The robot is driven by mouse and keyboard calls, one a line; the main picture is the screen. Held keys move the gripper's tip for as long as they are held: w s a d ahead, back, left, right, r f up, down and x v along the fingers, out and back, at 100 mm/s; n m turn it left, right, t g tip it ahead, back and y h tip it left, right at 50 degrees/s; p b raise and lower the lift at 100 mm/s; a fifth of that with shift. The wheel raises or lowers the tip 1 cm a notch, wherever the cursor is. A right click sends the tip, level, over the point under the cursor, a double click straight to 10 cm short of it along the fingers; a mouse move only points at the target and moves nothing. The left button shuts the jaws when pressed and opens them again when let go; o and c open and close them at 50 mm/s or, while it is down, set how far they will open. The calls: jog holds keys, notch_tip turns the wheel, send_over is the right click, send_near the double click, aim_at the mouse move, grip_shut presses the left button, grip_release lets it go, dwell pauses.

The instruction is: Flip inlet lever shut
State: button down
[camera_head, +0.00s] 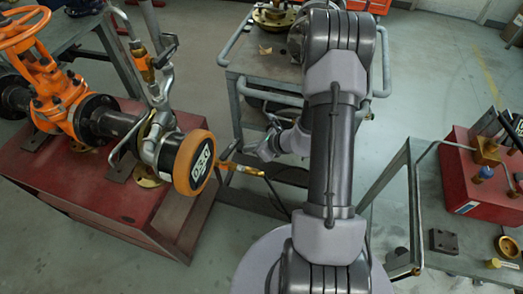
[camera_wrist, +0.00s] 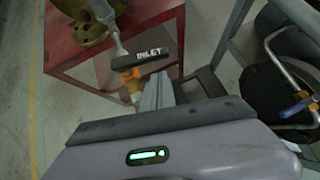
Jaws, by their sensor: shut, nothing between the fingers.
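A dark bar marked INLET (camera_wrist: 153,58) shows in the wrist view at the end of a silver stem (camera_wrist: 116,36). An orange fitting (camera_wrist: 132,82) sits just below it. The bar looks like the inlet lever or its label; I cannot tell which. My gripper (camera_wrist: 159,90) is shut and empty, its tips just below the bar's right part in the picture. I cannot tell whether they touch it. In the head view my gripper (camera_head: 256,150) is right of the orange-rimmed gauge (camera_head: 193,162), near a yellow-orange piece (camera_head: 243,169). Its fingertips are not clear there.
The red bench (camera_head: 110,185) carries the orange gate valve (camera_head: 52,88) and dark pipe (camera_head: 115,122). A grey cart (camera_head: 262,62) stands behind my arm. A red box (camera_head: 455,180) sits on a table at the right. Grey floor shows between them.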

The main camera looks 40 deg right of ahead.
aim_at(237, 142)
jog(key=shift+w+a+r, duration=0.1)
jog(key=shift+w+a, duration=0.2)
jog(key=shift+w, duration=0.3)
jog(key=shift+w+a, duration=0.25)
jog(key=shift+w, duration=0.35)
jog(key=shift+w+r+n+g+y+p, duration=0.2)
jog(key=shift+w+n+g+y+p, duration=0.1)
jog(key=shift+w+n+y+p, duration=0.35)
jog(key=shift+w+f+b, duration=0.25)
jog(key=shift+w+b, duration=0.05)
jog(key=shift+w, duration=0.15)
jog(key=shift+s, duration=0.1)
